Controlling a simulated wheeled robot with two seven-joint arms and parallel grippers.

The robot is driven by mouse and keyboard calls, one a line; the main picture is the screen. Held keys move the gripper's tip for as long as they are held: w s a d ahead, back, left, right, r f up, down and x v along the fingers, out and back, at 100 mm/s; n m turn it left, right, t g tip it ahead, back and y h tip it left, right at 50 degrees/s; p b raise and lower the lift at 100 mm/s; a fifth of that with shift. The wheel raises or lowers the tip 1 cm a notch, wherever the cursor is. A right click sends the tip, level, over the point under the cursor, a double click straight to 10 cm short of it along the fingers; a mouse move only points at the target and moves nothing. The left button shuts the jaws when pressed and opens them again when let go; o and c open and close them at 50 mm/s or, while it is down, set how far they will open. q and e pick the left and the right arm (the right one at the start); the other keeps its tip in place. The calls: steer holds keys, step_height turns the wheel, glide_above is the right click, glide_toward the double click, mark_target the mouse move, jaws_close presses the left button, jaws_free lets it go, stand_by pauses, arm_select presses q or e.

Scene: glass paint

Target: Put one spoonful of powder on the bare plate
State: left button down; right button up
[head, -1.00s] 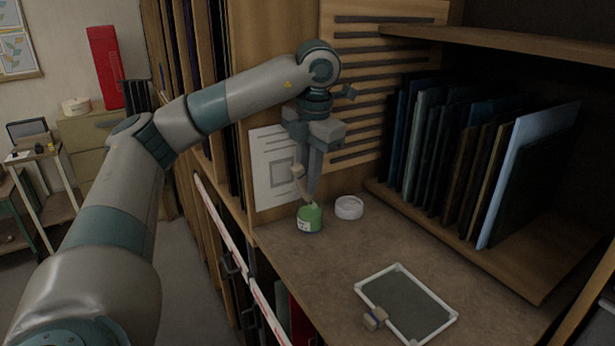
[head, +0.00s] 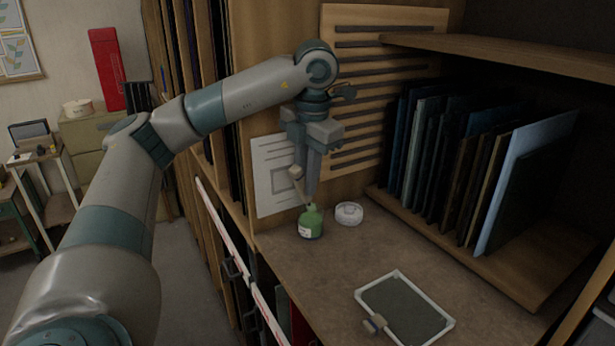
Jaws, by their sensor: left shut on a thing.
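A small green jar (head: 310,224) with a pale label stands on the brown worktop near its left edge. My left gripper (head: 312,192) is directly above the jar, fingers pointing down. It is shut on a slim pale tool, seemingly the spoon (head: 297,173), which slants down to the jar's mouth. The spoon's bowl and any powder are hidden or too small to tell. A dark plate (head: 405,308) in a pale frame lies flat at the front of the worktop, and its surface looks bare. My right gripper is out of view.
A round white lid (head: 349,213) lies right of the jar. A small block-like piece (head: 374,324) sits at the plate's left edge. Dark panels (head: 455,165) stand in a wooden rack at the right, below a shelf (head: 510,45). Clear worktop lies between jar and plate.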

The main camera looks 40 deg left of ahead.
arm_select(q)
steer(key=shift+s+d+r, duration=0.1)
steer(key=shift+s+r, duration=0.2)
steer(key=shift+r, duration=0.3)
steer(key=shift+s+d+r, duration=0.1)
steer(key=shift+s+r, duration=0.15)
steer(key=shift+r, duration=0.35)
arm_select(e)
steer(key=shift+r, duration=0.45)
arm_select(q)
steer(key=shift+r, duration=2.25)
